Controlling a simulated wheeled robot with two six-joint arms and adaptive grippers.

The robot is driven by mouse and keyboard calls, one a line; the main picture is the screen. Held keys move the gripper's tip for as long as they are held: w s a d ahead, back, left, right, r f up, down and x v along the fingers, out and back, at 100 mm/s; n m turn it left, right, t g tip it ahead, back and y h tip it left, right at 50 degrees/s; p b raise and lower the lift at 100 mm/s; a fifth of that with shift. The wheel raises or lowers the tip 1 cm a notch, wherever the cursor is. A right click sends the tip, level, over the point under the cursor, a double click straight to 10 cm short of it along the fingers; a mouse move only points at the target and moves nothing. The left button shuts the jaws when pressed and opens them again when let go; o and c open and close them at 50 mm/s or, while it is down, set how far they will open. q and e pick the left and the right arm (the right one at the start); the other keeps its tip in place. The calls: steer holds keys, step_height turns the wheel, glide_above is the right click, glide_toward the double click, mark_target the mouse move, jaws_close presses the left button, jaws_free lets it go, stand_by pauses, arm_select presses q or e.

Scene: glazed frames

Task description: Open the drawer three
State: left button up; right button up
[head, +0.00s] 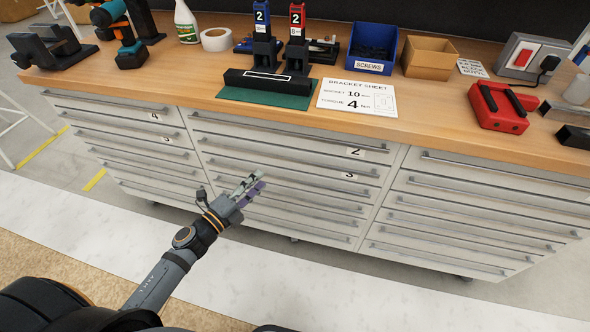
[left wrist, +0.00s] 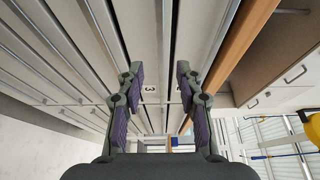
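The drawer labelled 3 (head: 330,172) is in the middle cabinet, under the drawer labelled 2 (head: 330,148). It looks shut, with a long metal bar handle along its front. Its label 3 (left wrist: 150,89) also shows between my fingers in the left wrist view. My left gripper (head: 259,181) is in front of the left half of the middle cabinet and points at the drawer fronts. In the left wrist view my left gripper (left wrist: 158,75) is open, with nothing between its fingertips. Whether it touches a handle cannot be told. My right gripper is not in view.
Cabinets of shut drawers stand left and right of the middle one. The floor in front (head: 320,270) is clear.

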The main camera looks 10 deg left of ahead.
mark_target(281, 159)
arm_select(q)
steer(key=p+x, duration=0.2)
steer(key=x, duration=0.7)
steer(key=shift+w+a, duration=0.1)
steer(key=shift+w, duration=0.15)
steer(key=shift+w+d+f, duration=0.1)
steer(key=shift+w+d, duration=0.1)
steer(key=shift+w, duration=0.2)
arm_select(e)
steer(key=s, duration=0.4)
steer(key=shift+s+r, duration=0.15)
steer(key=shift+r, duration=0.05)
arm_select(q)
steer(key=shift+c, duration=0.4)
jaws_close()
